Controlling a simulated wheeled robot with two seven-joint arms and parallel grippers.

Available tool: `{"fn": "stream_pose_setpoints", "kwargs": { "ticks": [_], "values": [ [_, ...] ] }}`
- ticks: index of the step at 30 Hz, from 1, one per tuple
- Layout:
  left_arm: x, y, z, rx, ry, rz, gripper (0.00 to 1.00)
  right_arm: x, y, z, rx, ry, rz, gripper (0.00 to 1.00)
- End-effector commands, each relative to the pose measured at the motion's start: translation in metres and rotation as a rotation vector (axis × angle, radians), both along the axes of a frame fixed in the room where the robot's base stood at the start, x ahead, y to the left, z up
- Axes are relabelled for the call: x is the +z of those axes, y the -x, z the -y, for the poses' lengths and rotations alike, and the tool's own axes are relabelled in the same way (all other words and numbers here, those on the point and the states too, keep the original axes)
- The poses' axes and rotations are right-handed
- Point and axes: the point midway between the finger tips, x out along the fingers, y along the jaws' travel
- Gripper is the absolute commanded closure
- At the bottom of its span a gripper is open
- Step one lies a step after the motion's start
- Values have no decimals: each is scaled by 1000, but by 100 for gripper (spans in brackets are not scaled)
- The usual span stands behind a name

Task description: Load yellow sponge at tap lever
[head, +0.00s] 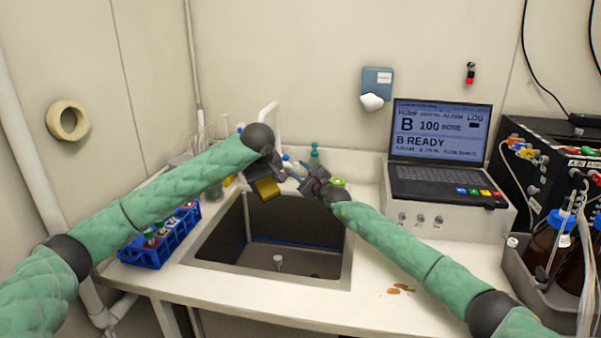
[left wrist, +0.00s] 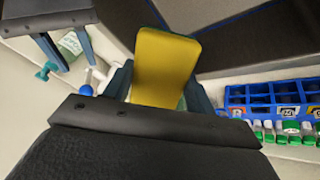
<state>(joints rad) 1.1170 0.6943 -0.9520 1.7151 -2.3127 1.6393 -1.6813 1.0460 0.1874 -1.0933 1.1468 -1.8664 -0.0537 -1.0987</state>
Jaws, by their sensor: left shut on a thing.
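The yellow sponge (head: 267,188) is held in my left gripper (head: 262,176), over the back of the sink. In the left wrist view the sponge (left wrist: 165,62) stands out between the two fingers, which are shut on it. My right gripper (head: 297,172) is just to its right; in the left wrist view its two fingers (left wrist: 68,48) are apart with nothing seen held. The white tap (head: 270,112) rises behind my left gripper, its base hidden. A blue-tipped white part (left wrist: 87,90) shows beside the sponge; I cannot tell whether it is the lever.
The dark sink (head: 300,226) lies below the grippers. A blue rack (head: 140,251) with several capped tubes stands to its left. A teal-topped bottle (head: 315,155) stands behind. A laptop (head: 440,150) sits to the right. The front-right counter (head: 370,285) is mostly clear, with brown stains.

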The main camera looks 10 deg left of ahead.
Motion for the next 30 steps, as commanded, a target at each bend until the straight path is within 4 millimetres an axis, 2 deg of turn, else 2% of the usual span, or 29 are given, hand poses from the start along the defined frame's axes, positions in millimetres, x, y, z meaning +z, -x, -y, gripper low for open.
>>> {"fn": "stream_pose_setpoints", "kwargs": {
  "ticks": [15,30],
  "values": [
    [25,30,6,0,0,0,63,1,0,0,0,0,0,67],
    [26,32,6,0,0,0,63,1,0,0,0,0,0,67]
  ]
}}
